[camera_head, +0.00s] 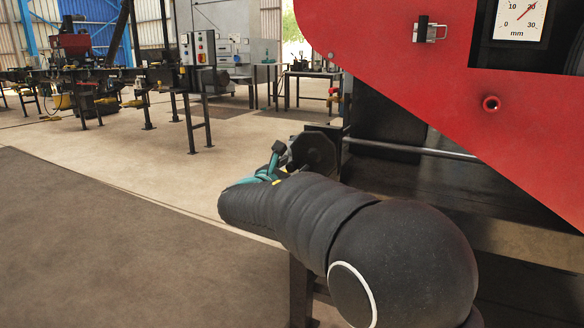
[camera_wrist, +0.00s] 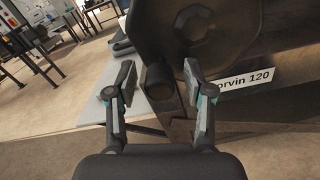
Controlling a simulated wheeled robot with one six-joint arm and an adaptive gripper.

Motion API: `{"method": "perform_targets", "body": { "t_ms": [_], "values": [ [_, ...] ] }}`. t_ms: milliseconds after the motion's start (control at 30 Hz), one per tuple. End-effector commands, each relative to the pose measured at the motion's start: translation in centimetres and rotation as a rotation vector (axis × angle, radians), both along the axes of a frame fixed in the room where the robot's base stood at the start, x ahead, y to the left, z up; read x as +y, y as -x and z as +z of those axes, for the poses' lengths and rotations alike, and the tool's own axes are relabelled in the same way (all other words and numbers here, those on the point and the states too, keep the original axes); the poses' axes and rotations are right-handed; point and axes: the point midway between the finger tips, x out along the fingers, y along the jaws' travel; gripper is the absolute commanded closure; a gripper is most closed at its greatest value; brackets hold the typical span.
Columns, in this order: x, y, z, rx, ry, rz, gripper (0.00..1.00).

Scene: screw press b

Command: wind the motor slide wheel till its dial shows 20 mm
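The motor slide wheel (camera_wrist: 232,52) is dark, with an eight-sided hub, and fills the top of the wrist view; in the head view it shows edge-on as a dark shape (camera_head: 316,151) beyond my arm. Its dark round handle (camera_wrist: 160,82) stands out at the wheel's lower left. My gripper (camera_wrist: 159,70) is open, with one finger on each side of the handle and a gap visible on both sides. In the head view my gripper (camera_head: 273,163) is partly hidden behind my arm. The white mm dial (camera_head: 519,20) has a red needle pointing up-right, close to the 20 mark.
The red press frame (camera_head: 445,75) overhangs on the right, with a latch and a red-rimmed hole. A steel rod (camera_head: 410,149) runs right from the wheel. A "orvin 120" label (camera_wrist: 245,82) sits right of my fingers. Open floor (camera_head: 100,230) lies left.

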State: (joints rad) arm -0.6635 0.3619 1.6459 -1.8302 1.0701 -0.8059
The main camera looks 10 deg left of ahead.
Motion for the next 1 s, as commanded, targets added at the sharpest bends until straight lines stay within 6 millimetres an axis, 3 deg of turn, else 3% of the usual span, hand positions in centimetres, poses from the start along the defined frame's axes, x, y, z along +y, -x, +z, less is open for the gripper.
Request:
{"method": "perform_targets", "body": {
  "t_ms": [367,800,1000],
  "values": [
    [0.5,1.0,0.0,0.0,0.0,0.002,0.48],
    [3.2,8.6,0.0,0.0,0.0,0.002,0.48],
    [4.0,10.7,-0.1,0.0,0.0,0.002,0.48]
  ]
}}
